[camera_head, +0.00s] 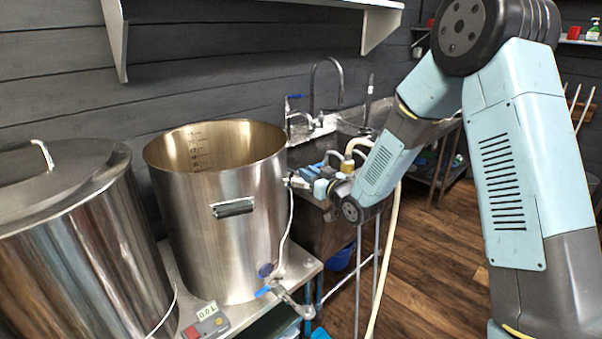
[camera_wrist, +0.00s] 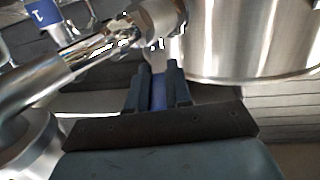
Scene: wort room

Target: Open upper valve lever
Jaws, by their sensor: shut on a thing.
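My gripper (camera_wrist: 158,68) is shut on the blue upper valve lever (camera_wrist: 158,94) in the wrist view. The lever shows as a narrow blue strip between the two dark fingers, with a metal stem rising from it to a shiny valve body (camera_wrist: 157,18). In the head view, my gripper (camera_head: 308,178) is at the right side of the open steel pot (camera_head: 222,245), near its upper rim. The gripper hides the upper valve and its lever there. A lower valve with a blue lever (camera_head: 264,290) sits near the pot's base.
A lidded steel vessel (camera_head: 85,265) stands at left. A sink (camera_head: 345,128) with a faucet is behind my gripper. A pale hose (camera_head: 385,265) hangs beside my forearm. A shiny pipe (camera_wrist: 40,88) crosses the wrist view's left side. Open wooden floor (camera_head: 430,255) lies at right.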

